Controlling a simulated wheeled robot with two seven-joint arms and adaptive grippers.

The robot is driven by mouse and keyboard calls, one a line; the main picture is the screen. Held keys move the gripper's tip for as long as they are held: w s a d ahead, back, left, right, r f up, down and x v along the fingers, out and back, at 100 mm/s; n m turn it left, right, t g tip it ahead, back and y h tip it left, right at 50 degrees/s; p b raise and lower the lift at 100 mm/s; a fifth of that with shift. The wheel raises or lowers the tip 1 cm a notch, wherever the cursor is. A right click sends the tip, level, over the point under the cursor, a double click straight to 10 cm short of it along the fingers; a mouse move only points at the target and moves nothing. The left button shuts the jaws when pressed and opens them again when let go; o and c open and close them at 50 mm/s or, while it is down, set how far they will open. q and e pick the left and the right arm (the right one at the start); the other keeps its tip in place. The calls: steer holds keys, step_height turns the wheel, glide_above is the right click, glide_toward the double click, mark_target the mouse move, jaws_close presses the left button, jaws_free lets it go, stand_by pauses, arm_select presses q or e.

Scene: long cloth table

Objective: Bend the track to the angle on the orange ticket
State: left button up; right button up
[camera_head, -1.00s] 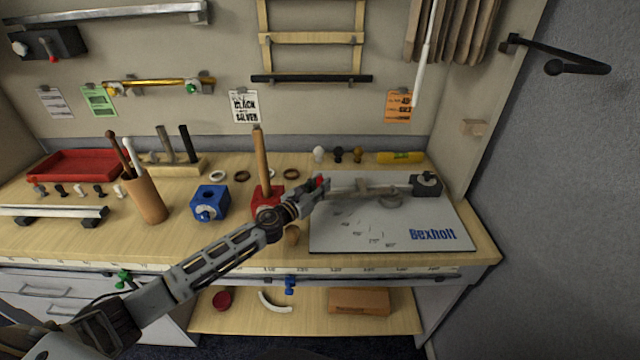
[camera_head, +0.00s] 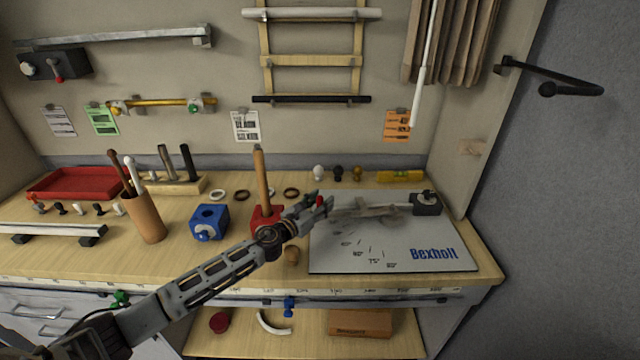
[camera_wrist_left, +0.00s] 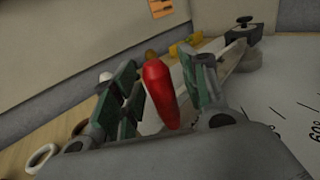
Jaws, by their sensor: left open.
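The orange ticket (camera_head: 397,126) hangs on the back wall; its print is too small to read. A grey-white board (camera_head: 330,257) marked "Bexholt" lies at the right of the table, with angle lines such as 75° printed on it. A blurred grey strip, likely the track (camera_head: 372,212), lies across its back part towards a dark clamp block (camera_head: 426,203). A red handle (camera_wrist_left: 160,92) stands at the strip's near-left end. My left gripper (camera_head: 322,203) is open, its green-padded fingers either side of the handle; I cannot tell whether they touch it. My right gripper is out of view.
A red block with an upright wooden handle (camera_head: 262,180) stands close left of my gripper. A blue block (camera_head: 209,222) and a brush cup (camera_head: 146,218) stand further left. A yellow level (camera_head: 400,176) and small knobs lie behind the board.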

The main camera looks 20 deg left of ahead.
arm_select(q)
steer(key=shift+r, duration=4.45)
